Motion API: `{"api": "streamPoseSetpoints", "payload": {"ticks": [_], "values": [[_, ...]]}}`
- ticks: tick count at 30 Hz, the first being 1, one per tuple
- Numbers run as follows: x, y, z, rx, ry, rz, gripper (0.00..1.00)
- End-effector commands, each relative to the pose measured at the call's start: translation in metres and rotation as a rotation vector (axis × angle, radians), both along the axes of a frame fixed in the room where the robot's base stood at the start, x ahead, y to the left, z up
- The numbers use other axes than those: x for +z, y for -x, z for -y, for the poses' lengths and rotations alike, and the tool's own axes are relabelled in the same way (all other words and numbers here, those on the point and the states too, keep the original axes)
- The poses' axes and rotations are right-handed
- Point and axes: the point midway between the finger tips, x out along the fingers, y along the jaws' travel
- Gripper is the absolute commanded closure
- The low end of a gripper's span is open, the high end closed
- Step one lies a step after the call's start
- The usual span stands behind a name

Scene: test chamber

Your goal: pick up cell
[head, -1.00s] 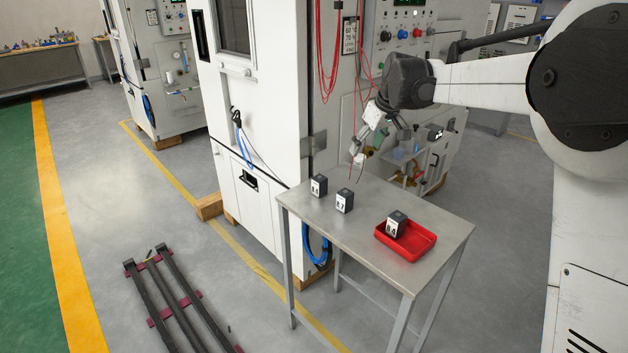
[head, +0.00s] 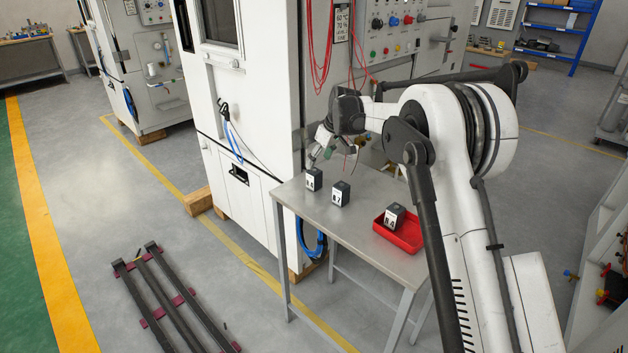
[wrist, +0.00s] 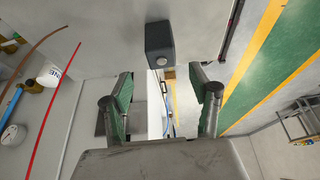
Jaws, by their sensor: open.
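Three dark cells with white labels are on the metal table (head: 360,232). The left cell (head: 314,179) and the middle cell (head: 340,193) stand upright on the bare top. The third cell (head: 394,216) is in the red tray (head: 411,236). My gripper (head: 318,156) is open and empty, above and behind the left cell in the head view. In the wrist view, my two fingers (wrist: 162,84) are apart, with a dark cell (wrist: 160,42) beyond the gap between them, not touched. I cannot tell for certain which cell that is.
A tall white test chamber (head: 255,110) stands close behind and left of the table. Red cables (head: 321,60) hang on its side. A white cup-like thing (wrist: 52,75) is at the left of the wrist view. Dark rails (head: 170,300) lie on the floor.

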Motion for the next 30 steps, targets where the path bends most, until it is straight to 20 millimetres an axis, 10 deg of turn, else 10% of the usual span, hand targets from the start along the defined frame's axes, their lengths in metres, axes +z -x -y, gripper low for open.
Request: {"api": "streamPoseSetpoints", "payload": {"ticks": [30], "values": [[-0.067, -0.012, -0.019, -0.001, 0.0, 0.0, 0.48]]}}
